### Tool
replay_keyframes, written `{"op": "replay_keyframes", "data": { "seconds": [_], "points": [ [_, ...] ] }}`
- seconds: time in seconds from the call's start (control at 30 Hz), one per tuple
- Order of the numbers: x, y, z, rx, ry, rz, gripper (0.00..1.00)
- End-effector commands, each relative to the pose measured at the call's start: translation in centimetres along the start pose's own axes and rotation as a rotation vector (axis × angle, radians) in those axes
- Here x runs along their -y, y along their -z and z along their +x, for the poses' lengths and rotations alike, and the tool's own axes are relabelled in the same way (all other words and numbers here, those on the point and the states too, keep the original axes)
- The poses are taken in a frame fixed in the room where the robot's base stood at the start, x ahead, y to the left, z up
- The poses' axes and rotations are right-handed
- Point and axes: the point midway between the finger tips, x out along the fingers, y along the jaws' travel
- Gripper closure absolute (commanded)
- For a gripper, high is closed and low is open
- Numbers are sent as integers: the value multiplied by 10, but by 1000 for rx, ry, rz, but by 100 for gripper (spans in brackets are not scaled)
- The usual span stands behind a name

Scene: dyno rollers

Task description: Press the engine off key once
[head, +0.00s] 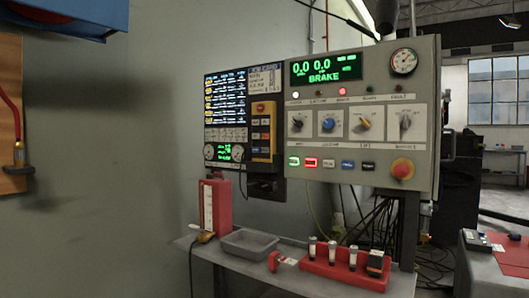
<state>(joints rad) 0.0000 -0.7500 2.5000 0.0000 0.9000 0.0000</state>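A grey control panel (380,110) stands upright on the wall side, with a green-lit display reading 0.0 0.0 and BRAKE. A yellow handset (263,120) with several small keys hangs left of the panel. My gripper is not in view.
A red mushroom knob (402,169) sits at the panel's lower right. Below is a narrow shelf (235,255) with a red bottle-like item (219,205), a grey tray (248,242) and a red holder (345,273) with several cylinders. The space before the panel keys looks clear.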

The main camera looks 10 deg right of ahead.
Motion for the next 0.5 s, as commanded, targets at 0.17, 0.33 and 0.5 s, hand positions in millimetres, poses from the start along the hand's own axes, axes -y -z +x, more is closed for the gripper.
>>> {"op": "replay_keyframes", "data": {
  "seconds": [0.17,0.33,0.5],
  "points": [
    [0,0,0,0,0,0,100],
    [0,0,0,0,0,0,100],
    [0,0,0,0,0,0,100]
  ]
}}
